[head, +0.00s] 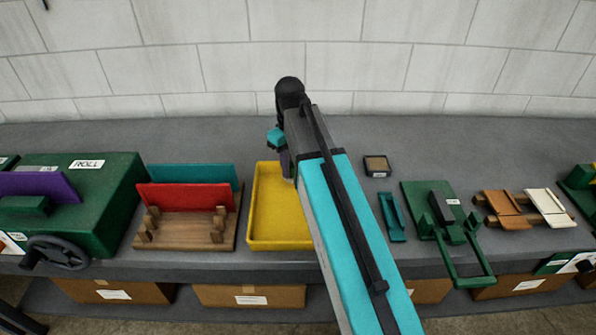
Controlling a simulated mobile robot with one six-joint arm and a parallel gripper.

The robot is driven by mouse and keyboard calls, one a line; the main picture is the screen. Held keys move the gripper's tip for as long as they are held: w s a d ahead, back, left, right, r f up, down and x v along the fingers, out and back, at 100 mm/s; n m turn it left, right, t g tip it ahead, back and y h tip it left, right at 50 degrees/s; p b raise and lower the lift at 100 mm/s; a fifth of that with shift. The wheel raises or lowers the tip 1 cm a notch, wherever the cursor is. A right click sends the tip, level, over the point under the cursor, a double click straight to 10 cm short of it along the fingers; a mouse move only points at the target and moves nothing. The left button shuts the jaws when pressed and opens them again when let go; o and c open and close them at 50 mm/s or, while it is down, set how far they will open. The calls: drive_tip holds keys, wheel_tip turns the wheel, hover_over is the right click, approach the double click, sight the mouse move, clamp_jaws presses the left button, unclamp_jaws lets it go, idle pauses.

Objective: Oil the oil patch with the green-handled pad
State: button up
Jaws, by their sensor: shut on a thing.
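My gripper (287,168) shows only in part, beside my forearm, over the back right part of a yellow tray (256,243). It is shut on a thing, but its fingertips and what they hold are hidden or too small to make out. I cannot pick out the green-handled pad for sure. No oil patch can be told apart on the yellow tray floor, part of which my arm covers. A small dark square box with a brown top (376,166) lies right of my arm.
Left of the tray is a wooden rack (190,237) with a red plate (185,197) and a teal plate (200,175), then a green roller machine (105,200). Right are a teal piece (391,217), a green fixture (445,215) and brown and cream plates (548,205). The back bench is clear.

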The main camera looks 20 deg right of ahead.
sight(291, 164)
drive_tip(key=shift+r, duration=0.15)
wheel_tip(291, 164, up, 5)
drive_tip(key=p, duration=0.5)
idle(0.5)
